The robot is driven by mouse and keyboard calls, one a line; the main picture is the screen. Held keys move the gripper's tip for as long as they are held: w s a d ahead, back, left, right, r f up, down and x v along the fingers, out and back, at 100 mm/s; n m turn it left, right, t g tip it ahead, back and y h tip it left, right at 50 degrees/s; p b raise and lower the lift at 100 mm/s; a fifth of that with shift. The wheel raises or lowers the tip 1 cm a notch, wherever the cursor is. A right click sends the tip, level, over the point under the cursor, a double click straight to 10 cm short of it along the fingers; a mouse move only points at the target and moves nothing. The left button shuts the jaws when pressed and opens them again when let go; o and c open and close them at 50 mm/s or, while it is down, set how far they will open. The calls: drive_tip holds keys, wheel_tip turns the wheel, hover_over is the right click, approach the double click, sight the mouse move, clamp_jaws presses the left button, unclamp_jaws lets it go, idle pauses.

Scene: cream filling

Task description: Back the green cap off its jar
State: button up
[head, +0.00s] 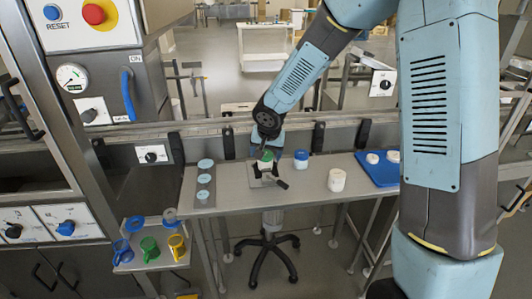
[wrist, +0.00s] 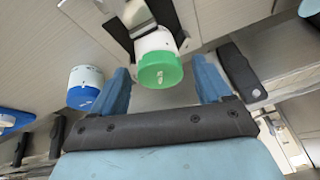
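The green cap (wrist: 160,70) sits on a white jar (wrist: 154,42) in the wrist view, and the jar is held in a dark clamp (wrist: 130,28). In the head view the green cap (head: 266,156) shows below my gripper (head: 266,148), with the jar mostly hidden and the dark clamp (head: 256,183) around it on the table. In the wrist view the two blue fingers of my gripper (wrist: 159,68) stand apart on either side of the cap. A gap shows between each finger and the cap.
A white jar with a blue cap (head: 301,160) and a plain white jar (head: 336,180) stand right of the clamp. A blue tray (head: 391,180) with white items lies further right. A dark plate with pale discs (head: 203,199) lies left. Coloured mugs (head: 149,247) stand on a low shelf.

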sight(268, 154)
drive_tip(key=c, duration=0.9)
drive_tip(key=shift+w+d+n+g+y, duration=0.15)
drive_tip(key=shift+n+y, duration=0.2)
drive_tip(key=shift+n, duration=0.55)
drive_tip(key=shift+s+d+n+g+y, duration=0.1)
drive_tip(key=shift+n+g+y, duration=0.15)
drive_tip(key=shift+n, duration=0.65)
drive_tip(key=shift+w+d+n+g+y, duration=0.1)
drive_tip(key=shift+n+y, duration=0.3)
drive_tip(key=shift+n, duration=0.5)
drive_tip(key=shift+n, duration=0.3)
drive_tip(key=shift+w+n+g+y, duration=0.1)
drive_tip(key=shift+n+g+y, duration=0.3)
drive_tip(key=shift+n, duration=0.95)
drive_tip(key=shift+w+n+g+y, duration=0.1)
drive_tip(key=shift+n+g+y, duration=0.3)
drive_tip(key=shift+n, duration=0.95)
drive_tip(key=shift+r, duration=0.2)
drive_tip(key=shift+r, duration=1.35)
